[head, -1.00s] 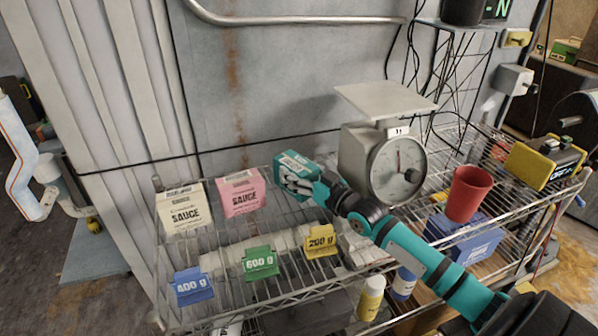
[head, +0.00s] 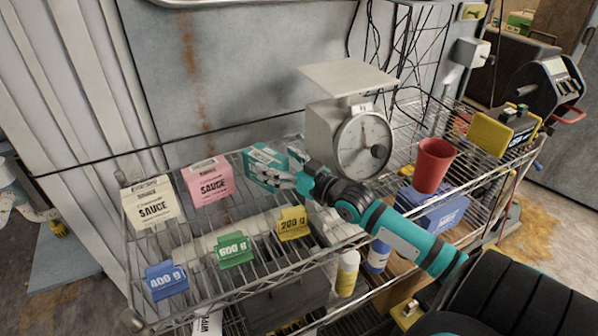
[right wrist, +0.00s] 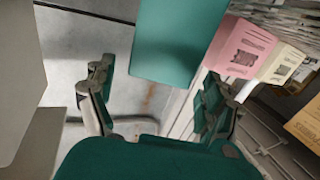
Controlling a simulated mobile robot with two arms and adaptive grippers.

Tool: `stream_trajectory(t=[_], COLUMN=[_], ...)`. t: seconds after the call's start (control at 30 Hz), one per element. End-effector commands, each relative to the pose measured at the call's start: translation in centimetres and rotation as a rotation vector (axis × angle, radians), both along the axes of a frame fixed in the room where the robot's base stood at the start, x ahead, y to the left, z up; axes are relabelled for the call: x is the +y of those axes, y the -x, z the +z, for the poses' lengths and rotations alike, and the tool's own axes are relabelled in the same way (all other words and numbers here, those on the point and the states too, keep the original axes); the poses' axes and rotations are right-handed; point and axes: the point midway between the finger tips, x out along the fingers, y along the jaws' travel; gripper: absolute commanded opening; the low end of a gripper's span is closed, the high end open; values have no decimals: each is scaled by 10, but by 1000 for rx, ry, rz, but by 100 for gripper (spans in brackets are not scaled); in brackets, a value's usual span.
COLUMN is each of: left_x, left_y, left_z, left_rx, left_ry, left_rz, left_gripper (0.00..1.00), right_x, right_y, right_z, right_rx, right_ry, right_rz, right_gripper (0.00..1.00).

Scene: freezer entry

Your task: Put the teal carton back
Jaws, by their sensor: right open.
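The teal carton (head: 254,171) stands on the upper wire shelf (head: 205,258), at the back, right of the pink sauce carton (head: 209,182). In the right wrist view the teal carton (right wrist: 178,42) shows as a plain teal face just beyond the fingertips. My right gripper (head: 284,171) is at the carton's right side with its fingers spread. In the right wrist view the two fingers of this gripper (right wrist: 158,80) are wide apart, with the carton ahead of the gap. Whether a finger touches the carton, I cannot tell. My left gripper is not in view.
A cream sauce carton (head: 149,203) stands left of the pink one. Blue 400 g (head: 166,281), green 600 g (head: 235,251) and yellow 200 g (head: 293,223) tags line the front. A scale (head: 335,135) stands close behind my right gripper, with a red cup (head: 432,165) further right.

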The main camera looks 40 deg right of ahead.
Motion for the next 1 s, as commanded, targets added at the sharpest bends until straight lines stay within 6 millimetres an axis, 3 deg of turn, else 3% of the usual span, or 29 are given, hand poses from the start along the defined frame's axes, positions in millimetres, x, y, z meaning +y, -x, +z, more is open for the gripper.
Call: stream_trajectory(t=[0.2, 0.4, 1.0], left_x=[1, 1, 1], left_y=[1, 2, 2], left_z=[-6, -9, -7], left_rx=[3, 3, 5], left_ry=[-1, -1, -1], left_rz=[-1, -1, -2], left_gripper=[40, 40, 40], right_x=[-6, -10, -11], right_y=[42, 65, 73], right_z=[1, 3, 8], right_rx=[-3, -8, -12], right_ry=[5, 4, 5], right_rz=[1, 1, 1], right_gripper=[86, 86, 86])
